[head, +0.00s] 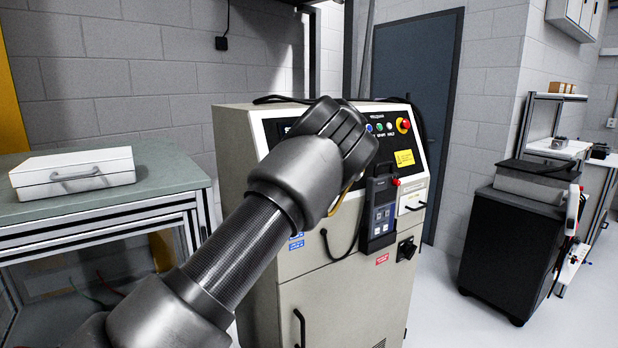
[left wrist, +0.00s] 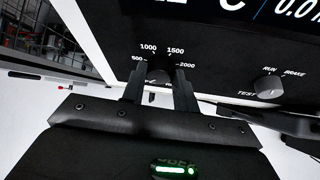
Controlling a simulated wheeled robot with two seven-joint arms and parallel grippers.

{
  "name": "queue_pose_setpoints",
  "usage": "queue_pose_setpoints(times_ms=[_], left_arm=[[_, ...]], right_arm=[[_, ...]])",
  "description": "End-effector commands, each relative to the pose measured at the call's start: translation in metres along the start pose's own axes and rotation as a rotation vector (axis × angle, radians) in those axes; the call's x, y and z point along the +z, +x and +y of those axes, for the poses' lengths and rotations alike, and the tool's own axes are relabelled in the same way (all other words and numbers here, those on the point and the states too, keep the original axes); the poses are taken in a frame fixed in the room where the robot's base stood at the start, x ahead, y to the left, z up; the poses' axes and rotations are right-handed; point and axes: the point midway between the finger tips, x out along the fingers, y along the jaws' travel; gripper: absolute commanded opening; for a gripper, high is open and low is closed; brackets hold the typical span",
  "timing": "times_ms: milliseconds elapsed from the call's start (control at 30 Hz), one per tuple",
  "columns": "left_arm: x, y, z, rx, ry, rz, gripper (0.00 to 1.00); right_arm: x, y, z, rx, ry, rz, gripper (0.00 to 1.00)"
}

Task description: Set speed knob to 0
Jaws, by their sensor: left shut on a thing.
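The speed knob (left wrist: 157,75) shows in the left wrist view below a dial marked 500, 1000, 1500 and 2000. My left gripper (left wrist: 158,78) has its two fingers on either side of this knob and is shut on it. The fingers hide much of the knob, so its pointer setting cannot be read. In the head view my left arm comes in from the lower left, and its wrist (head: 325,150) covers the left part of the control panel (head: 405,140). The fingertips are hidden there. My right gripper is not in view.
A RUN/BRAKE/TEST knob (left wrist: 268,86) sits to the right on the panel. In the head view a red emergency stop (head: 403,125), small buttons and a hanging pendant (head: 380,212) are on the cabinet (head: 335,300). A bench (head: 165,170) with a white case (head: 75,172) stands left.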

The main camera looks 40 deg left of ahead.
Motion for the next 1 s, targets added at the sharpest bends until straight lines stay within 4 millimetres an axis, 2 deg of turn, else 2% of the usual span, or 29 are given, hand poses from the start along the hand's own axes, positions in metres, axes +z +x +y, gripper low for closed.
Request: queue_pose_setpoints(times_ms=[267, 300, 467, 767, 867, 1000], left_arm=[[-0.001, 0.001, 0.001, 0.002, -0.002, 0.002, 0.07], [-0.001, 0.001, 0.001, 0.002, -0.001, 0.002, 0.32], [0.000, 0.001, 0.000, 0.002, -0.001, 0.002, 0.51], [0.000, -0.002, 0.000, 0.000, 0.000, 0.000, 0.51], [0.000, -0.011, -0.001, -0.002, 0.000, -0.001, 0.51], [0.000, -0.036, -0.001, -0.004, 0.000, -0.002, 0.51]], right_arm=[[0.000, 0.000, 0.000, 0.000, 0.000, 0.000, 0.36], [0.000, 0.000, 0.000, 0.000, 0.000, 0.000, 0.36], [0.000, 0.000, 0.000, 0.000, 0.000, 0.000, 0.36], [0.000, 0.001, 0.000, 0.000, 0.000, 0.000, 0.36], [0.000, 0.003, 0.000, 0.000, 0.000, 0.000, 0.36], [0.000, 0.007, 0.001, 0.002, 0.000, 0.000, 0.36]])
